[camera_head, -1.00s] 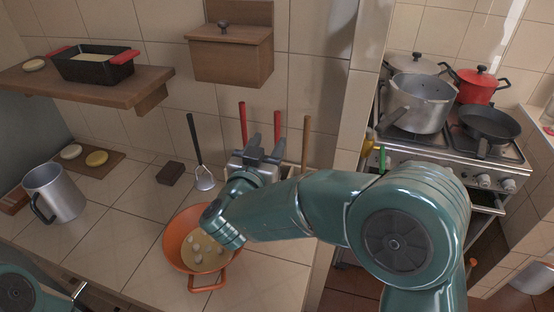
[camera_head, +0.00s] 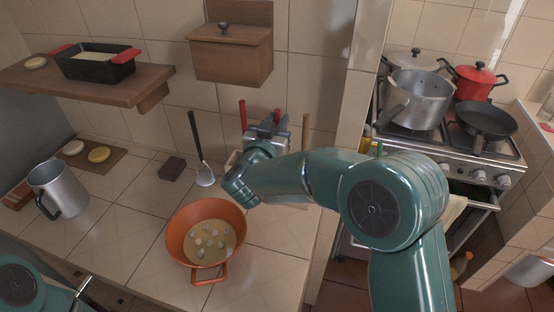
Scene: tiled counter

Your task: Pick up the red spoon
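Two red handles stand upright against the tiled wall at the back of the counter. The left red handle (camera_head: 242,112) shows at its upper part. The right red handle (camera_head: 277,114) shows only at its top, just above my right gripper. I cannot tell which one is the spoon, as their lower ends are hidden behind my gripper and arm. My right gripper (camera_head: 267,130) is in front of these handles, pointing at the wall. Its fingers are too foreshortened to show whether they are open. My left arm is at the lower left corner, with only a metal bit of its gripper (camera_head: 83,287) showing.
A brown-handled utensil (camera_head: 305,130) stands right of my gripper, and a black-handled ladle (camera_head: 198,145) leans left of it. A wooden box (camera_head: 233,55) hangs above. A metal jug (camera_head: 62,190) stands left.

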